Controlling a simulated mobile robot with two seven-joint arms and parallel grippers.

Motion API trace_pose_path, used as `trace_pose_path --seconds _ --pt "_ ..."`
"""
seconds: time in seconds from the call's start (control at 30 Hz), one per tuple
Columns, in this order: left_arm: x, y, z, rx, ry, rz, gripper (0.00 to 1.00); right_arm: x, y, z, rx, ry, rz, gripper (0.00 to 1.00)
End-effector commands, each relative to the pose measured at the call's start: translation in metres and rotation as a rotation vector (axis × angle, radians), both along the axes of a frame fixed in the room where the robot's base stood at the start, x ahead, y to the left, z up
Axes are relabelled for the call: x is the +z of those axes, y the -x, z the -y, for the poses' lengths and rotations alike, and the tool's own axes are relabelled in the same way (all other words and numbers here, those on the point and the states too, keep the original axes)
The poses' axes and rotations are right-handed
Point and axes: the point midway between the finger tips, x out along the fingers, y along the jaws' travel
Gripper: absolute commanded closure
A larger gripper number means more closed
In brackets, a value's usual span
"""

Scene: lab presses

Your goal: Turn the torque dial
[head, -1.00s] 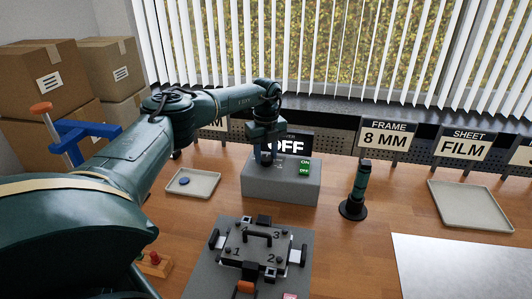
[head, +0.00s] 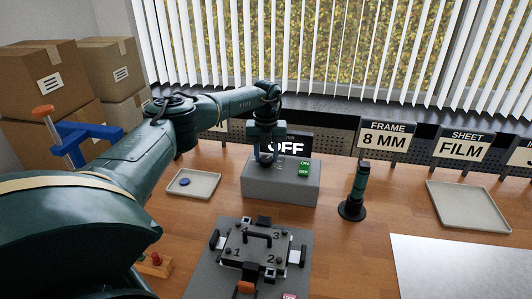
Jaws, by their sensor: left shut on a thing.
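A grey control box (head: 280,190) stands on the wooden bench, with a green ON button and a green OFF button on its right top. A black display (head: 296,145) behind it reads OFF, partly covered by my wrist. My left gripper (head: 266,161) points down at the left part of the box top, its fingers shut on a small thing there. This is likely the torque dial, but the fingers hide it, and its setting cannot be read. My right gripper is not in view.
A black-and-green tool (head: 357,190) stands upright right of the box. A tray (head: 207,190) with a blue disc lies left. A clamped fixture plate (head: 258,262) is in front. An empty tray (head: 470,208) lies right. FRAME and SHEET signs stand behind.

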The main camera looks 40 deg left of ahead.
Motion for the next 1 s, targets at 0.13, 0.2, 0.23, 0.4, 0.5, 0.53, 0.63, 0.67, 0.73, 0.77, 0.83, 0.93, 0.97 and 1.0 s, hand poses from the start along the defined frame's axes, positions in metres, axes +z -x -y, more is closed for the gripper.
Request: trace_pose_path --seconds 0.13,0.2,0.23,0.4,0.5,0.53,0.63,0.67,0.73,0.77,0.83,0.93,0.97,1.0 --pt "0.0009 -0.0002 0.0001 -0.14 0.0 0.0 0.86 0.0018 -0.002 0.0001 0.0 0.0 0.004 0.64" --pt "0.0007 -0.0003 0.0002 -0.206 0.0 0.0 0.86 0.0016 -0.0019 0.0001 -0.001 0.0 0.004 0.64" --pt "0.0007 -0.0003 0.0002 -0.234 0.0 0.0 0.86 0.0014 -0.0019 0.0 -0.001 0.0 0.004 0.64" --pt "0.0005 -0.0006 0.0007 -0.396 0.001 0.001 0.86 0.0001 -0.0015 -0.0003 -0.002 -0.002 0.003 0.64" --pt "0.0003 -0.0007 0.0007 -0.491 0.001 0.001 0.86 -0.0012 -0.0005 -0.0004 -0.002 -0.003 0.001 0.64" --pt "0.0003 -0.0008 0.0008 -0.52 0.001 0.001 0.86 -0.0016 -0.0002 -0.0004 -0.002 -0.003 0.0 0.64" --pt "0.0003 -0.0009 0.0011 -0.614 0.0 0.002 0.86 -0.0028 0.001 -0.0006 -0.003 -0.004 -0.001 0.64" --pt "0.0003 -0.0009 0.0013 -0.642 0.0 0.002 0.86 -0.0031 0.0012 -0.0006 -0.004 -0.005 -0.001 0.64" --pt "0.0004 -0.001 0.0015 -0.706 0.001 0.003 0.86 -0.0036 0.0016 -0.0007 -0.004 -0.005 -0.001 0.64" --pt "0.0004 -0.001 0.0017 -0.732 0.001 0.003 0.86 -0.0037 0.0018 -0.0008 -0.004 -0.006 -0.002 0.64" --pt "0.0004 -0.001 0.0018 -0.791 0.001 0.003 0.86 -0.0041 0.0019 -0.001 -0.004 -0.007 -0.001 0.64" --pt "0.0005 -0.0009 0.0019 -0.869 0.001 0.003 0.86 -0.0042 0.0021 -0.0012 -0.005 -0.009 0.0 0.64" --pt "0.0005 -0.0009 0.0019 -0.89 0.0 0.002 0.86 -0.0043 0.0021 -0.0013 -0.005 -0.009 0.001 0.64" --pt "0.0005 -0.0008 0.0019 -0.916 0.0 0.002 0.86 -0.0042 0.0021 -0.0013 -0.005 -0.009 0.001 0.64"
